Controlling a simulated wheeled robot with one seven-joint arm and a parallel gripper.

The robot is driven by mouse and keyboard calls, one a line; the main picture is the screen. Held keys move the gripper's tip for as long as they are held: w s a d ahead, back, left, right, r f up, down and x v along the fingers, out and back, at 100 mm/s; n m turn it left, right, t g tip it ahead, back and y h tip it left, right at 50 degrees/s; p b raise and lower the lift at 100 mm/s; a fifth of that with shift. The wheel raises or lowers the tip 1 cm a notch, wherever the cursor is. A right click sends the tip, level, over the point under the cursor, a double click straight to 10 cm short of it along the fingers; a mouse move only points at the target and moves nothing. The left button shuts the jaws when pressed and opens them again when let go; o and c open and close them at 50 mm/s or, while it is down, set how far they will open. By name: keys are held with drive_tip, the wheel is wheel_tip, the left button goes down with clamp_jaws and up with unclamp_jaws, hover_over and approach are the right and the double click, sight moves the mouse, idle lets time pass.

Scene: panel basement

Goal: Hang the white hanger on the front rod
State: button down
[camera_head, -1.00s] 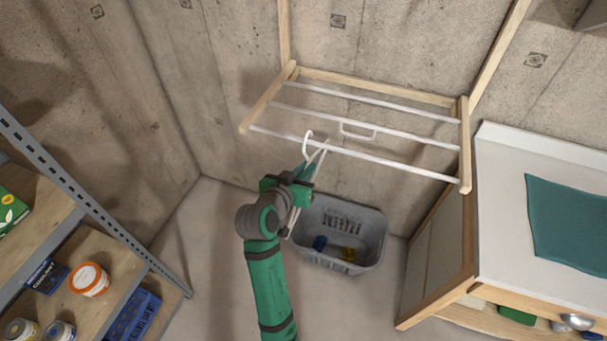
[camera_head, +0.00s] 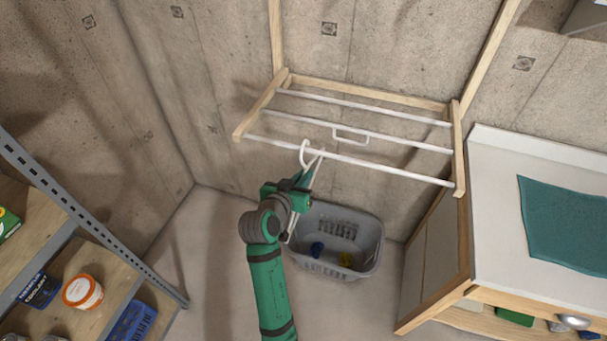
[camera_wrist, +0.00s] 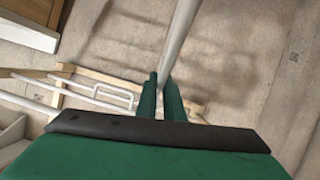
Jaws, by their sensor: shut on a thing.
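The white hanger (camera_head: 304,160) is held in my gripper (camera_head: 301,184), with its hook pointing up. In the head view the hook overlaps the front rod (camera_head: 385,170) toward its left end. I cannot tell whether the hook is around the rod or just in front of it. In the wrist view my green fingers (camera_wrist: 164,98) are closed on a white bar of the hanger (camera_wrist: 178,42). Much of the hanger is hidden by my gripper. The drying rack (camera_head: 256,106) has a wooden frame and white rods and is fixed by the concrete wall.
A small white bracket (camera_head: 351,137) hangs at the middle rod. A grey basket (camera_head: 362,262) stands on the floor below the rack. A white-topped cabinet (camera_head: 500,220) is at right, and a metal shelf (camera_head: 95,235) with cans is at left.

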drive_tip(key=c, duration=1.8)
unclamp_jaws()
drive_tip(key=shift+s, duration=0.1)
drive_tip(key=v, duration=1)
drive_tip(key=shift+s+a, duration=0.2)
drive_tip(key=shift+s, duration=0.05)
drive_tip(key=shift+r, duration=0.1)
